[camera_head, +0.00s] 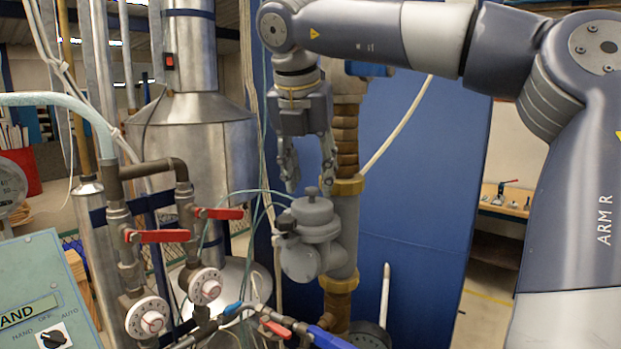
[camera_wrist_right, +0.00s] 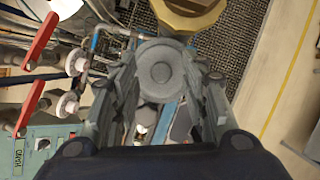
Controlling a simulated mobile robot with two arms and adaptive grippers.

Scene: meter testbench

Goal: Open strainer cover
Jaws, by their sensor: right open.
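The grey strainer (camera_head: 318,240) sits on the vertical pipe in the middle of the head view. In the right wrist view the round cover (camera_wrist_right: 160,71) shows between the open fingers of the right gripper (camera_wrist_right: 166,75). I cannot tell whether the fingers touch anything. My left gripper is in neither view.
Brass fittings (camera_head: 345,187) and the pipe stand right behind the strainer. Red valve handles (camera_head: 160,236) and white dials (camera_head: 148,316) are at the left. A blue panel (camera_head: 430,160) stands behind. A green control box (camera_head: 45,295) is at the lower left.

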